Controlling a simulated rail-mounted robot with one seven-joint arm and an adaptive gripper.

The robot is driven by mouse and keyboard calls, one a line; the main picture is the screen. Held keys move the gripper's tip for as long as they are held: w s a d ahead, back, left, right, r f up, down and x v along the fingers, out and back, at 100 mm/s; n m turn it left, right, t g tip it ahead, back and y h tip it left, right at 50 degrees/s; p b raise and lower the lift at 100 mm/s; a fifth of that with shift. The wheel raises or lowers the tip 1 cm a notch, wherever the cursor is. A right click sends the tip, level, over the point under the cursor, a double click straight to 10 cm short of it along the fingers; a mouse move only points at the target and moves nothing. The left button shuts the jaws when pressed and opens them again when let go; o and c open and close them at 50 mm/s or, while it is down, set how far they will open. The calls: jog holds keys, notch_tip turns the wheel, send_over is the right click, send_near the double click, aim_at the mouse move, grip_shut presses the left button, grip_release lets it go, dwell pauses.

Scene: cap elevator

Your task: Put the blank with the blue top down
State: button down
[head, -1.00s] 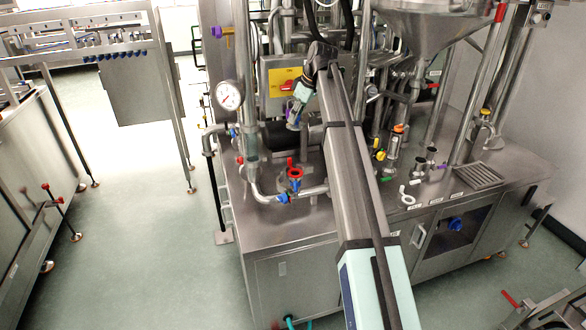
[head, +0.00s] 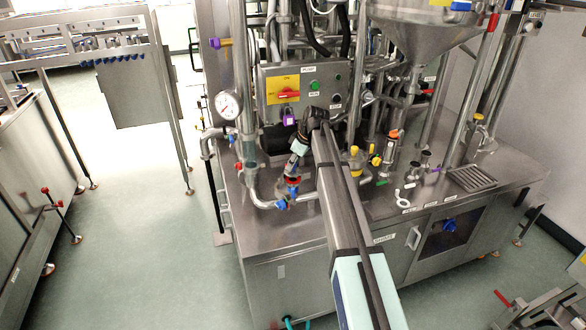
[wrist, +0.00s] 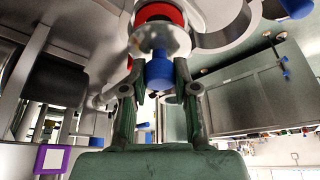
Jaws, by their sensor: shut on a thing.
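My gripper (wrist: 158,84) is shut on the blue top of the blank (wrist: 158,70). Its two fingers press on the blue top from both sides. The blank's round metal disc (wrist: 152,40) lies beyond the blue top in the wrist view. Directly behind it is a red ring (wrist: 160,13). I cannot tell whether the disc touches the ring. In the head view my gripper (head: 293,168) points down just above the red-topped pipe fitting (head: 293,181). The blank cannot be made out clearly there.
The steel worktop (head: 270,228) is bare in front of the pipes. A pressure gauge (head: 228,103) is left of my arm. A control box (head: 305,95) with a purple padlock (head: 289,118) stands behind.

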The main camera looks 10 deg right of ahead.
aim_at(293, 170)
jog(key=shift+f+p, duration=0.3)
jog(key=shift+f, duration=1.15)
jog(key=shift+f, duration=0.15)
jog(key=c, duration=0.9)
grip_release()
jog(key=shift+r, duration=0.3)
jog(key=b+v, duration=0.3)
jog(key=v, duration=0.8)
jog(key=shift+s+d+r, duration=0.1)
jog(key=shift+d+r, duration=0.05)
jog(key=shift+r, duration=0.25)
